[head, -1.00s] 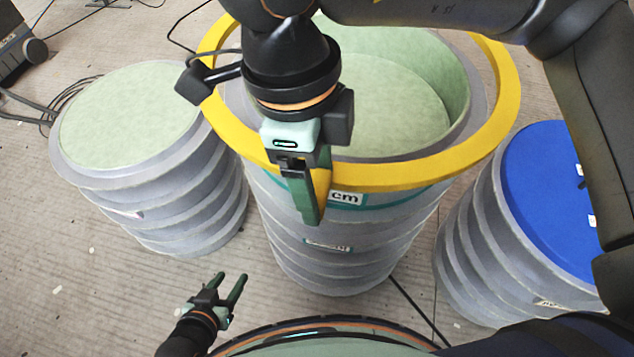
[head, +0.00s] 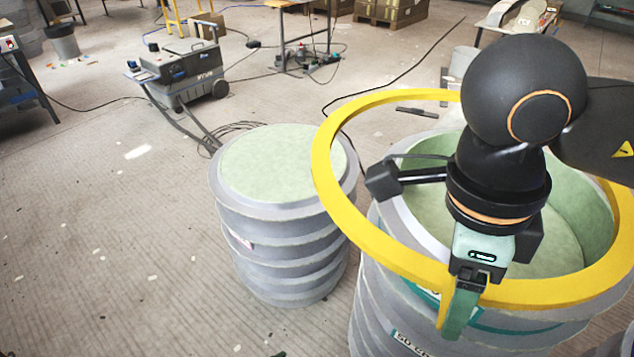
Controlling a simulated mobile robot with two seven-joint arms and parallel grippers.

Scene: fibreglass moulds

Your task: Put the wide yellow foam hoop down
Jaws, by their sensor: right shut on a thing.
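The wide yellow foam hoop (head: 352,215) is in the head view at right. My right gripper (head: 461,308) is shut on its near side, with the fingers pointing down. The hoop appears above the open grey ribbed mould (head: 388,292) with a pale green inside, and its left side reaches out past the mould's rim. I cannot tell how large the gap is, or whether they touch. My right arm hides part of the hoop's far right side. Only a dark green tip, apparently of my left gripper (head: 280,354), shows at the bottom edge.
A grey ribbed mould with a flat pale green top (head: 282,165) stands left of the open one. A wheeled grey machine (head: 183,70) with cables on the floor stands behind it. A bin (head: 62,42) and boxes (head: 395,12) are farther back. The floor (head: 110,235) at left is clear.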

